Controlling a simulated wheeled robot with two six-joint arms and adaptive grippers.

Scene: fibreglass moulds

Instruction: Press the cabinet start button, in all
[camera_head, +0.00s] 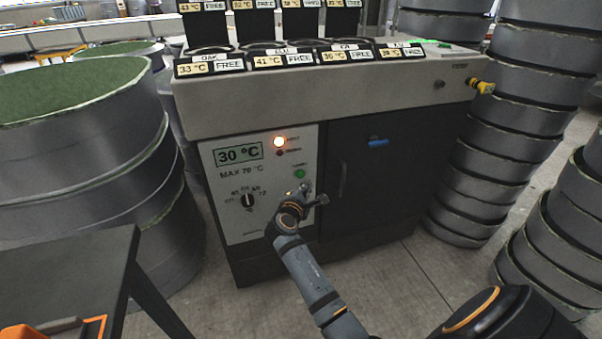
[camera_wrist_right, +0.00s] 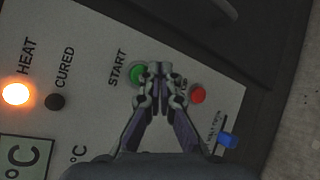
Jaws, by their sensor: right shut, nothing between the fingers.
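The cabinet (camera_head: 345,95) stands ahead with a pale control panel (camera_head: 235,215) on its front left. The green start button (camera_head: 300,173) is at the panel's right side. In the wrist view the green button (camera_wrist_right: 137,73) sits beside the START label, partly covered on its right by my right gripper (camera_wrist_right: 158,72). That gripper's fingers are shut and empty. In the head view my right gripper (camera_head: 308,192) is just below the green button. I cannot tell whether the fingertips touch the panel. My left gripper is not in view.
A red button (camera_wrist_right: 198,95) and a blue switch (camera_wrist_right: 229,140) lie close to the right gripper. The heat lamp (camera_head: 279,141) glows orange; the cured lamp (camera_wrist_right: 55,102) is dark. The display (camera_head: 238,154) reads 30 °C. Round moulds (camera_head: 80,140) stand left, and more are stacked right.

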